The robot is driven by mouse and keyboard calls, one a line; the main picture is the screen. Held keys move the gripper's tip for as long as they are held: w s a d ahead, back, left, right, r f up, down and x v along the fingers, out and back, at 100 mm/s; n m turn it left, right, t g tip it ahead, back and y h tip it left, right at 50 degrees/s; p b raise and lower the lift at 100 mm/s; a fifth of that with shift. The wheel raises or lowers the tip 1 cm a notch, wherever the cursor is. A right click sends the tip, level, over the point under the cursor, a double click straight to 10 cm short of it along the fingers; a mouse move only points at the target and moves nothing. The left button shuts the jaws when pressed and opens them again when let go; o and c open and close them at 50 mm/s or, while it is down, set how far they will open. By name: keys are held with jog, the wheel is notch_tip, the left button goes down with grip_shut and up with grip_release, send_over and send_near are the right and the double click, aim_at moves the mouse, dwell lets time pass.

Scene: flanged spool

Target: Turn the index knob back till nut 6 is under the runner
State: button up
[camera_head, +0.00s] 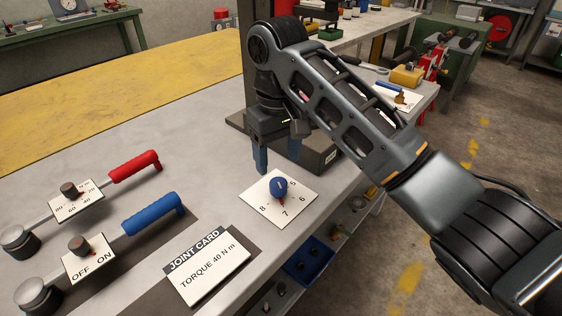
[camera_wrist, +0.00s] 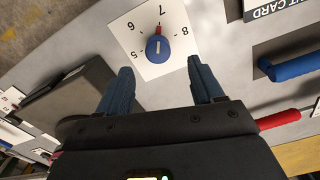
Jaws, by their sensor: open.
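The index knob (camera_head: 279,187) is blue, on a white dial card (camera_head: 263,210) marked 5, 6, 7 and 8. Its red pointer is at 7, also in the wrist view, where the knob (camera_wrist: 159,48) lies just beyond the fingertips. My gripper (camera_head: 278,160) is open and empty, above and behind the knob, apart from it. In the wrist view my gripper (camera_wrist: 161,66) has a finger to either side of the knob's line. I cannot make out the runner or nut 6 in either view.
A red-handled lever (camera_head: 135,166) and a blue-handled lever (camera_head: 152,213) stand at left with small dials. A joint card (camera_head: 212,269) reading "TORQUE 40 N m" lies in front. A dark block (camera_head: 316,156) stands close right of my gripper. Bare bench lies left of the knob.

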aim_at(279, 183)
jog(key=shift+w+d+f, duration=0.1)
jog(key=shift+w+f, duration=0.05)
jog(key=shift+w, duration=0.1)
notch_tip(279, 183, down, 7)
jog(key=shift+f, duration=0.15)
jog(key=shift+c, duration=0.2)
jog(key=c, duration=1)
